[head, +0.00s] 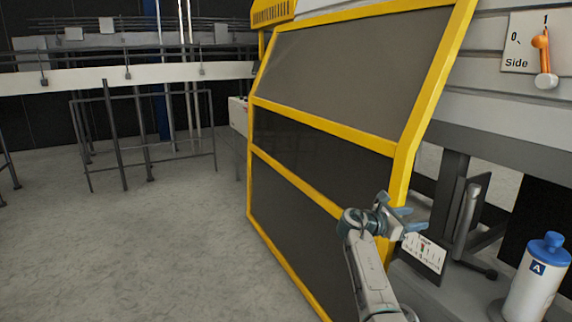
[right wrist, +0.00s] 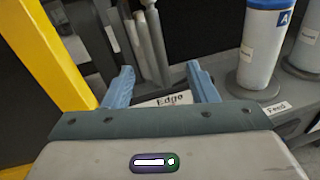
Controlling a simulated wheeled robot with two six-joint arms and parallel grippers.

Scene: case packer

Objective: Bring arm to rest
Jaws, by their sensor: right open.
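My right arm reaches up from the bottom of the head view, and its gripper (head: 408,218) is beside the yellow frame of the machine. In the right wrist view the two blue fingers of this gripper (right wrist: 163,88) stand apart with nothing held between them. Beyond the fingers is a label reading "Edge" (right wrist: 172,99). My left gripper does not show in either view.
The yellow-framed guard (head: 330,130) with dark panels stands close left of my right gripper. A white bottle (head: 534,282) with a blue cap and an "A" label stands on the grey ledge at right. An orange-handled "Side" switch (head: 541,52) is at upper right. Open floor (head: 130,250) lies left.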

